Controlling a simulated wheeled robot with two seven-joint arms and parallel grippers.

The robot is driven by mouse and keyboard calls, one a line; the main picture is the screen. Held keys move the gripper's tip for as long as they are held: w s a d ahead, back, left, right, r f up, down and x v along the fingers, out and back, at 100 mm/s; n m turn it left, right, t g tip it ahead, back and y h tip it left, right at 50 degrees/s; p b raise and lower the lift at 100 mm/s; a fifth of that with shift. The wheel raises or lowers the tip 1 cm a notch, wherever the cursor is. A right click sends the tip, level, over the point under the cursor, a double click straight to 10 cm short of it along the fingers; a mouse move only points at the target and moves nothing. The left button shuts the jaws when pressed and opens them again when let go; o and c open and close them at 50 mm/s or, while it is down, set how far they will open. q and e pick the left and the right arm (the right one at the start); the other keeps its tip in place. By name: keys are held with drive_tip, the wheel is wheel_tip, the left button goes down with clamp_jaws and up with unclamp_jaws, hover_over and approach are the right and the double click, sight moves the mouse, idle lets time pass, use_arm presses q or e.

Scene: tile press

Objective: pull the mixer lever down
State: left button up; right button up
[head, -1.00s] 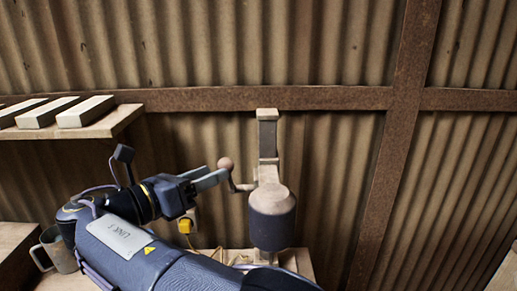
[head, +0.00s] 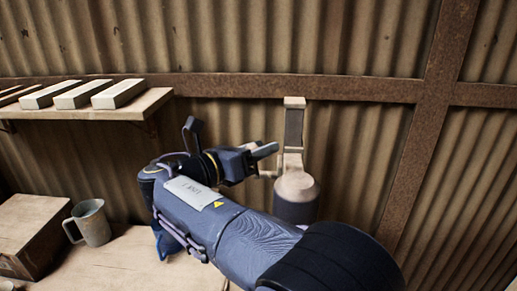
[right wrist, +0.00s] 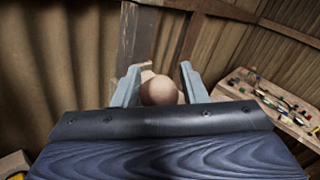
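The mixer (head: 296,192) is a dark and pale cylinder on an upright post against the corrugated wall in the head view. Part of its lever (head: 267,174) shows at its left side, below my gripper's fingers. The lever's round brown knob (right wrist: 159,90) sits between the two fingers in the right wrist view; in the head view the fingers hide it. My right gripper (head: 264,149) is open around the knob, with a gap on the right finger's side. It also shows in the right wrist view (right wrist: 158,84). My left gripper is not clearly seen.
A wooden shelf (head: 150,101) with several pale blocks is at the upper left. A grey mug (head: 91,222) stands on the bench (head: 110,265) beside a wooden box (head: 35,230). A table with small items (right wrist: 270,105) shows at right in the wrist view.

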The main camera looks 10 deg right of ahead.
clamp_jaws()
drive_tip(key=s+f+b, duration=0.1)
drive_tip(key=s+f+m+h, duration=0.1)
drive_tip(key=s+f+m+h+b, duration=0.1)
drive_tip(key=shift+a+t+b, duration=0.3)
drive_tip(key=shift+t, duration=0.1)
